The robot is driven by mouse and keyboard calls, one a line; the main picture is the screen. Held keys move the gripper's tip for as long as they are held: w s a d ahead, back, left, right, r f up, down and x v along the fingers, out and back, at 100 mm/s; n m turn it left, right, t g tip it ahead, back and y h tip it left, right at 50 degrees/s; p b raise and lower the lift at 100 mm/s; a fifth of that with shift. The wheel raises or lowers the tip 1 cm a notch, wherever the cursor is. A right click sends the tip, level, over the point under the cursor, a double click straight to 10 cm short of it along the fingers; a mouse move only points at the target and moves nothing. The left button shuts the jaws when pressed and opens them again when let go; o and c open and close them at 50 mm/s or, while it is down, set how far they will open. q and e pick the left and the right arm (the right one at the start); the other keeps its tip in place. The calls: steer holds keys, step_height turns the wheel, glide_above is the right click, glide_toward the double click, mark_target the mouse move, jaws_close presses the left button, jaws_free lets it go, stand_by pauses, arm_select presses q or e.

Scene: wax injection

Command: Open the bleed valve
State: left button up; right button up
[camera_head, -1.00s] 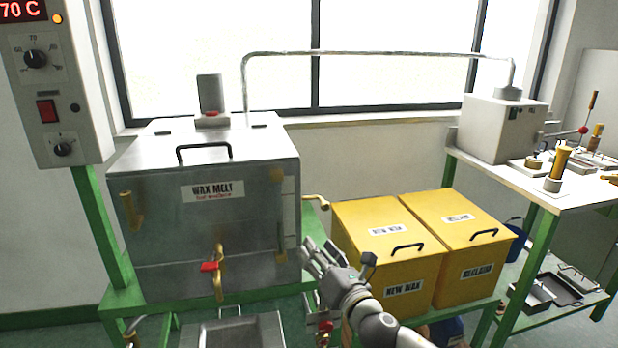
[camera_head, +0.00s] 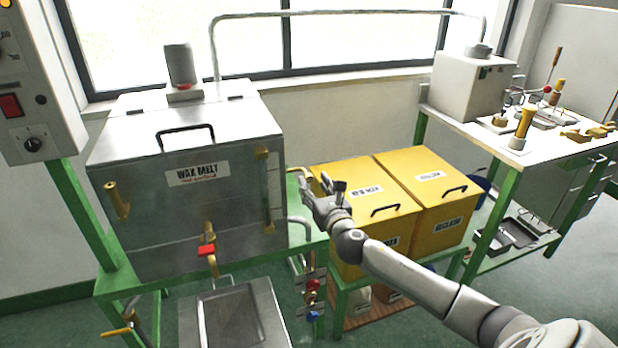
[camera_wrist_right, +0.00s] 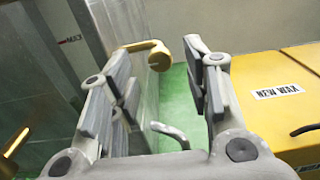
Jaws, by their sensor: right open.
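A brass elbow-shaped handle (camera_head: 298,170) sticks out from the right side of the steel wax melt tank (camera_head: 150,235). No label marks it as the bleed valve. In the right wrist view the brass handle (camera_wrist_right: 150,47) shows ahead, beyond the fingertips and between them. My right gripper (camera_head: 309,188) is beside the tank's right side, just right of and below the handle. In its wrist view the right gripper (camera_wrist_right: 160,78) has its fingers spread, with nothing between them. Contact with the handle cannot be seen. My left gripper is not in view.
Yellow wax bins (camera_head: 400,236) stand close to the right of my gripper. A red-handled tap (camera_head: 207,250) is on the tank front, above a metal tray (camera_head: 232,320). Red and blue valves (camera_head: 313,290) sit low below my gripper. A bent grey pipe (camera_wrist_right: 170,133) shows under the fingers.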

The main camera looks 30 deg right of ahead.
mark_target(310, 179)
steer(key=shift+x, duration=2.25)
jaws_close()
